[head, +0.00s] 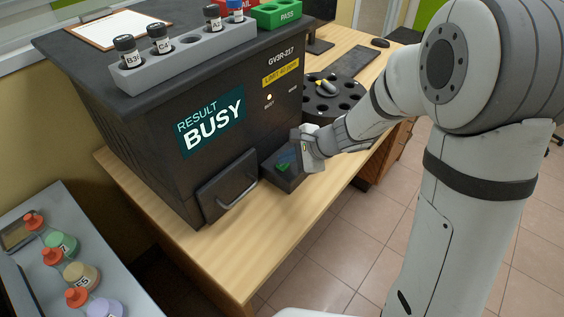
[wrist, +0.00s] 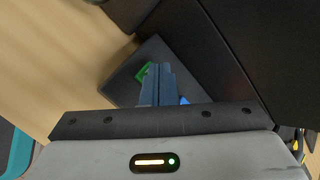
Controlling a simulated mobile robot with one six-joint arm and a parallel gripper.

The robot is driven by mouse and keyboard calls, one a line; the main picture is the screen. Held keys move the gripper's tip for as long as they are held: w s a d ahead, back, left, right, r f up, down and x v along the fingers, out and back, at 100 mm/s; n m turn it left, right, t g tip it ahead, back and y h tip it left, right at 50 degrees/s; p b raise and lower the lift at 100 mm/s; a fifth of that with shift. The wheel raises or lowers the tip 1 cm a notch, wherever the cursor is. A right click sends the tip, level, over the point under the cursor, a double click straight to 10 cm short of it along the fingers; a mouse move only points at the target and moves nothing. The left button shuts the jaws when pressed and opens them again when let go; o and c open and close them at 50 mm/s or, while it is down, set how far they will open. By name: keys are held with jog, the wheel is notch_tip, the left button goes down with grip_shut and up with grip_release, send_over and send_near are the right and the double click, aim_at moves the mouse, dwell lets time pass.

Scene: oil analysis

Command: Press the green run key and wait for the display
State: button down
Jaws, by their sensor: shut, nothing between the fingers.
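The dark analyser (head: 165,130) stands on the wooden bench, and its display (head: 211,122) reads "RESULT BUSY". A small dark key box (head: 283,180) juts out at its front. The green key (head: 283,166) shows on that box, and in the wrist view the green key (wrist: 142,73) shows beside my fingertips. My gripper (head: 290,160) is shut and empty, with its fingers over the box. In the wrist view my gripper (wrist: 162,72) partly covers the green key and a blue one (wrist: 184,100). I cannot tell whether the fingertips touch the green key.
A grey rack (head: 190,58) with vials and a green "PASS" tray (head: 279,13) stand on the analyser. A door with a handle (head: 229,187) is left of the key box. A round black carousel (head: 332,100) stands behind my gripper. A bottle tray (head: 30,270) is at lower left.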

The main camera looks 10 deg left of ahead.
aim_at(288, 169)
jog(key=shift+r, duration=0.65)
jog(key=shift+r+p, duration=0.1)
jog(key=shift+p, duration=0.25)
jog(key=shift+r+p, duration=1.75)
jog(key=shift+r, duration=0.6)
jog(key=s+d+r+n+h+p, duration=0.2)
jog(key=s+d+r+n+h, duration=0.2)
jog(key=s+d, duration=0.5)
jog(key=s+d+r+n+h+p, duration=0.3)
jog(key=s+d+r+n, duration=0.5)
jog(key=d, duration=0.5)
jog(key=shift+s+d+r+n+h, duration=0.3)
jog(key=shift+s+r+n+h, duration=0.15)
jog(key=shift+s+h, duration=0.45)
